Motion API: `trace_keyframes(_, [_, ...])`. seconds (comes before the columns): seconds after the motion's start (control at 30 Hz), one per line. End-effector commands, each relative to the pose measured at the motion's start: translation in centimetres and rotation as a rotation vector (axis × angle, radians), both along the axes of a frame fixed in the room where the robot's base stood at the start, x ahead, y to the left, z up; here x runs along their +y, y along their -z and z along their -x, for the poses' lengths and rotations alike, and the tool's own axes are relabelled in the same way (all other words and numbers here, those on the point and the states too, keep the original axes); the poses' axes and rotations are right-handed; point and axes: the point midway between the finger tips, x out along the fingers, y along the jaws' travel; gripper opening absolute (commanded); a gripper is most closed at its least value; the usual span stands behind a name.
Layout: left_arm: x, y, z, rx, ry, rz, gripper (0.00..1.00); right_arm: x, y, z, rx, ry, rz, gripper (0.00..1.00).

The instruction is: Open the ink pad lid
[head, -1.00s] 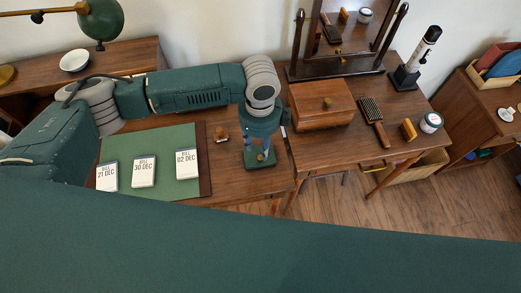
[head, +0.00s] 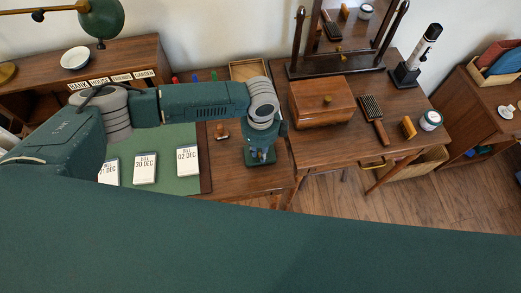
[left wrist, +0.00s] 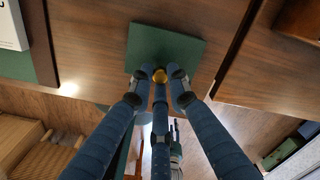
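The ink pad (head: 262,157), a small dark green box, lies near the right edge of the desk, partly hidden by my left gripper (head: 259,148) in the head view. In the left wrist view its flat green top (left wrist: 185,48) shows with a round brass knob (left wrist: 160,75). My left gripper's blue fingertips (left wrist: 160,77) are close around the knob, on both sides of it and just below it in the picture. I cannot tell whether they touch or grip it. The lid is down on the pad.
A small wooden-handled stamp (head: 221,132) stands left of the pad. A green mat (head: 180,134) with several dated bill cards lies farther left. A wooden box (head: 321,103) and a brush (head: 374,119) rest on the right-hand table, across a narrow gap.

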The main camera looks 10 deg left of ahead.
Motion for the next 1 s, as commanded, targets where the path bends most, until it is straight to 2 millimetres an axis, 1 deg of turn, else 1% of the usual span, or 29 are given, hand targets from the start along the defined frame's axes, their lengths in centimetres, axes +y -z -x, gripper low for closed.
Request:
trace_keyframes(0.33, [0.0,-0.2,-0.3,0.028,-0.003,0.01,0.0,0.0,0.2,-0.1,-0.002,0.0,0.0,0.4])
trace_keyframes(0.57, [0.2,-0.5,-1.0,0.144,-0.006,0.048,0.0,0.1,1.1,-0.3,-0.006,0.0,-0.001,0.4])
trace_keyframes(0.67, [0.3,-0.6,-1.4,0.217,-0.007,0.071,0.0,0.2,2.2,-0.4,-0.007,0.0,-0.002,0.4])
trace_keyframes(1.0, [0.6,-1.1,-2.7,0.44,-0.002,0.142,0.0,0.4,7.6,-0.5,-0.008,0.001,-0.005,0.4])
